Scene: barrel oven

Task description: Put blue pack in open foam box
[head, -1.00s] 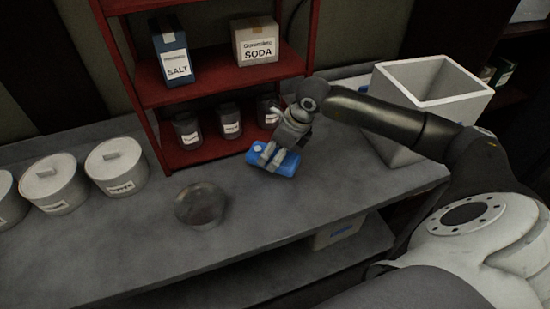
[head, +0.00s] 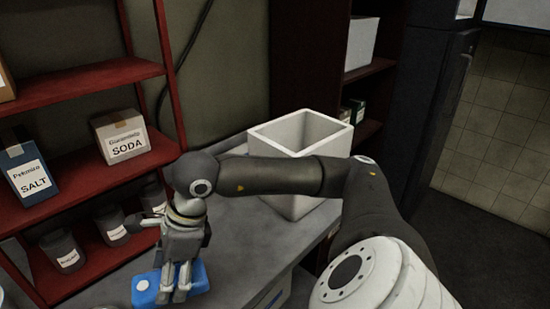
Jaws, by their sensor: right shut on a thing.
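The blue pack (head: 147,289) is a small blue block with a white round spot, at the lower left of the head view. My right gripper (head: 180,287) is shut on it from above, with its fingers across the pack. Whether the pack touches the counter is hard to tell. The open foam box (head: 317,130) is a white, square, lidless box on the counter, behind and to the right of the gripper. Part of its front is hidden by my right arm. My left gripper is not in view.
A red shelf (head: 95,75) at the left holds a blue salt box (head: 27,172), a soda box (head: 121,137) and dark jars (head: 62,250) close to the gripper. The grey counter (head: 262,238) is bare between pack and foam box. Another white box (head: 361,43) stands on a dark shelf behind.

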